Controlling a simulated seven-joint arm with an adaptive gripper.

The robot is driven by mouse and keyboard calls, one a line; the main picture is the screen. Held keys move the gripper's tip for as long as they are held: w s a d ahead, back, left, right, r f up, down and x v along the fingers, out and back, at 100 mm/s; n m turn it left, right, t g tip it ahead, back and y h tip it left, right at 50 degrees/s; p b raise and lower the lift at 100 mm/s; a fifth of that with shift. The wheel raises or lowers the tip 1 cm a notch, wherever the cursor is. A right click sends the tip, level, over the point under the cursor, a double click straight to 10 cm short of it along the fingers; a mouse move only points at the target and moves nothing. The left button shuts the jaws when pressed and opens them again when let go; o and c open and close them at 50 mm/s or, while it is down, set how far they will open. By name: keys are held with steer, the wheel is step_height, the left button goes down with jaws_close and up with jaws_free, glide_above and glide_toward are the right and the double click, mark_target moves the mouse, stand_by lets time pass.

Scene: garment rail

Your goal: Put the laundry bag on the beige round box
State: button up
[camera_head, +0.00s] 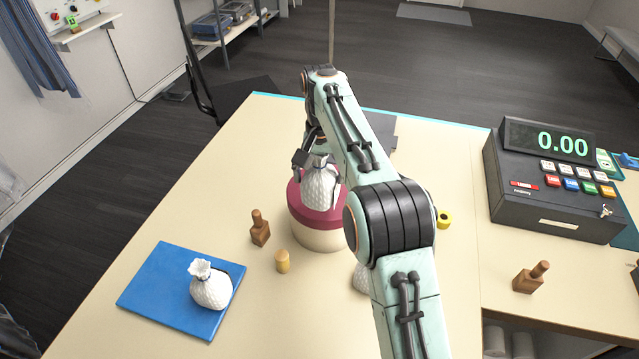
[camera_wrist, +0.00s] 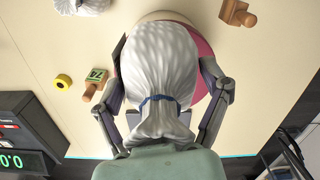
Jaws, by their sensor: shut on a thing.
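A white, textured laundry bag (camera_head: 320,187) is held in my gripper (camera_head: 319,168), over the dark pink lid of a round box (camera_head: 316,236) with a beige body. My gripper is shut on the bag; I cannot tell whether its bottom touches the lid. In the wrist view, the bag (camera_wrist: 158,62) fills the space between the fingers, its neck tied with a blue cord. The box lid (camera_wrist: 203,48) shows behind it there. A second white bag (camera_head: 211,290) sits on a blue flat panel (camera_head: 166,289). A third (camera_head: 361,279) is mostly hidden behind my arm.
A cash register (camera_head: 550,185) and another stamp (camera_head: 530,278) are farther right. The table's back left is clear.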

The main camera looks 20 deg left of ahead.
mark_target(318, 189)
steer(key=shift+w+a+f, duration=0.2)
steer(key=shift+w+f, duration=0.2)
steer(key=shift+f, duration=0.1)
steer(key=shift+w+a+f, duration=0.15)
steer(key=shift+w+f, duration=0.2)
steer(key=shift+f, duration=1.6)
steer(key=shift+f, duration=0.2)
steer(key=o, duration=1.2)
